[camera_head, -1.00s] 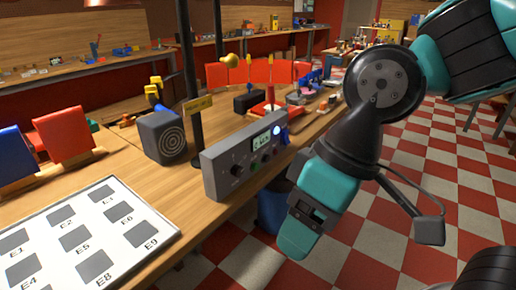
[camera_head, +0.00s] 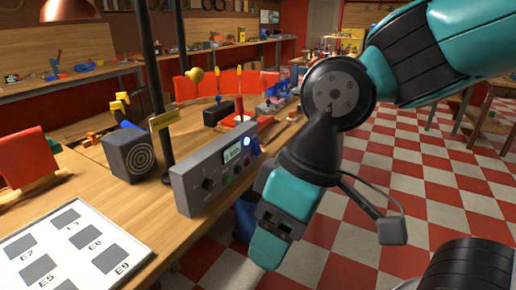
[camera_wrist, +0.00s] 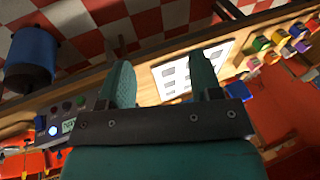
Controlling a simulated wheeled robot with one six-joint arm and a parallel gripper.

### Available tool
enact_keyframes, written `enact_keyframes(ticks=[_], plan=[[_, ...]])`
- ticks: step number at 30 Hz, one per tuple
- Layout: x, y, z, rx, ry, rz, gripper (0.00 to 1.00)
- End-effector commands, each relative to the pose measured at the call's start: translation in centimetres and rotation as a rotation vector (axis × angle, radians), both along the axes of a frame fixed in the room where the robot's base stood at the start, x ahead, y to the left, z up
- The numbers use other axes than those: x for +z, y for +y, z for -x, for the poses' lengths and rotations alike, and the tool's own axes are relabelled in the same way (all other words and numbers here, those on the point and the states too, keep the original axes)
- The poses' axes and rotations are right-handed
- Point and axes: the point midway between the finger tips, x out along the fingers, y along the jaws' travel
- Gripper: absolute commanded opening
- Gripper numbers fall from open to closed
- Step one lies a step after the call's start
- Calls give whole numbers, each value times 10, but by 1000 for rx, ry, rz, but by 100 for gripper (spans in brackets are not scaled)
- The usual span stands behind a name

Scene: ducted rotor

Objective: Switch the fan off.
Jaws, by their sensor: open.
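A grey control box (camera_head: 215,172) stands at the table edge, left of my gripper in the head view. Its front has a black dial (camera_head: 208,184), a small display (camera_head: 232,152), red and green buttons, and a lit bluish-white round light (camera_head: 247,141). Part of the box (camera_wrist: 84,108) also shows at the left of the wrist view. My gripper (camera_head: 268,250) hangs past the table edge, right of the box and apart from it. In the wrist view its fingers (camera_wrist: 162,76) are spread with nothing between them. I cannot make out for sure which thing is the fan.
A dark box with concentric rings (camera_head: 132,157) and a black post (camera_head: 153,80) stand behind the control box. A white sheet with labelled squares (camera_head: 72,250) lies at the front left. A blue bin (camera_wrist: 30,58) stands on the checked floor. Floor to the right is open.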

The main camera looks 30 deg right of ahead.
Motion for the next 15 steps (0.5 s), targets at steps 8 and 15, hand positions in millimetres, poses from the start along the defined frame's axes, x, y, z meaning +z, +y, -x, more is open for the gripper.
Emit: enact_keyframes(ticks=[8, 15], plan=[[0, 0, 0, 0, 0, 0, 0], [0, 0, 0, 0, 0, 0, 0]])
